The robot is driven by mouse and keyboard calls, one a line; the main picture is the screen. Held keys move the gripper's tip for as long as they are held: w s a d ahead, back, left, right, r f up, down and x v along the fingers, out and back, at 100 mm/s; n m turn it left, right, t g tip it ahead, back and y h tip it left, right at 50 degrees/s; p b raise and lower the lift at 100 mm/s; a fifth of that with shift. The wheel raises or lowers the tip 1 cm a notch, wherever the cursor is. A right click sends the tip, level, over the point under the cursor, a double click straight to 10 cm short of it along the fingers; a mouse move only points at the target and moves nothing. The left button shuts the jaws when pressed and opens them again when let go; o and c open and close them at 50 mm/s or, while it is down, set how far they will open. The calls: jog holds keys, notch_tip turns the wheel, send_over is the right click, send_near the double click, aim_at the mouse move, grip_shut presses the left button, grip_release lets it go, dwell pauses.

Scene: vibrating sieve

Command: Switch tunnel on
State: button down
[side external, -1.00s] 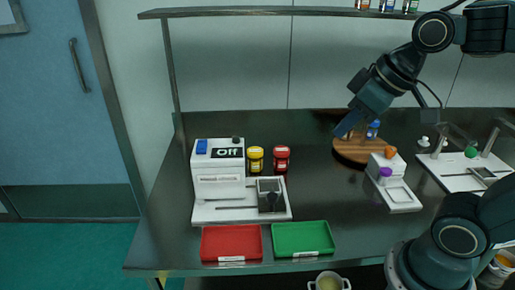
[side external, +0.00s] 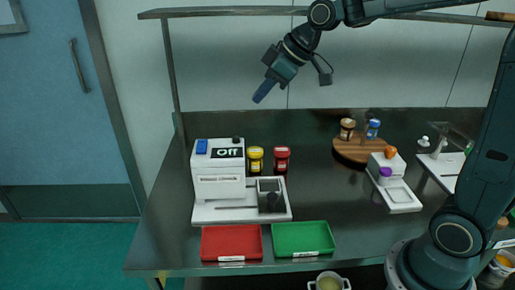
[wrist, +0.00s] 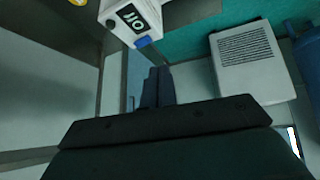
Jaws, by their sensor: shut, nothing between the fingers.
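The white machine (side external: 218,184) stands at the left of the dark table and its black display (side external: 228,153) reads "Off". A blue button (side external: 202,147) is on its top left, and a dark knob (side external: 236,140) sits at the back of its top. My gripper (side external: 262,94) is shut and empty, in the air above and to the right of the machine, pointing down and left. In the wrist view the shut fingers (wrist: 157,74) are apart from the machine (wrist: 146,14), whose blue button (wrist: 143,41) and display (wrist: 131,17) show upside down at the top.
A yellow jar (side external: 255,160) and a red jar (side external: 281,160) stand close to the machine's right. A red tray (side external: 231,243) and a green tray (side external: 303,238) lie in front. A shelf (side external: 230,12) runs above. A round wooden board (side external: 352,153) with jars is farther right.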

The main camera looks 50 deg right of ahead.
jog(key=w+d+f+n+y, duration=0.1)
jog(key=w+f, duration=0.3)
jog(key=w, duration=0.3)
jog(key=w+d+f+n+y, duration=0.1)
jog(key=w+d+f+n, duration=0.1)
jog(key=w, duration=0.6)
jog(key=shift+w+d+f+n+t+y, duration=0.3)
jog(key=shift+f+t, duration=0.1)
jog(key=shift+f, duration=0.5)
send_over(199, 141)
jog(key=s+d, duration=0.1)
jog(key=s, duration=0.2)
notch_tip(199, 141, down, 7)
jog(key=shift+w+d+f, duration=0.1)
jog(key=shift+w, duration=0.05)
jog(key=shift+w+d+f, duration=0.1)
jog(key=shift+d+f, duration=0.1)
jog(key=shift+f, duration=0.8)
jog(key=shift+w+d+f, duration=0.1)
jog(key=shift+f, duration=0.75)
jog(key=shift+f, duration=0.1)
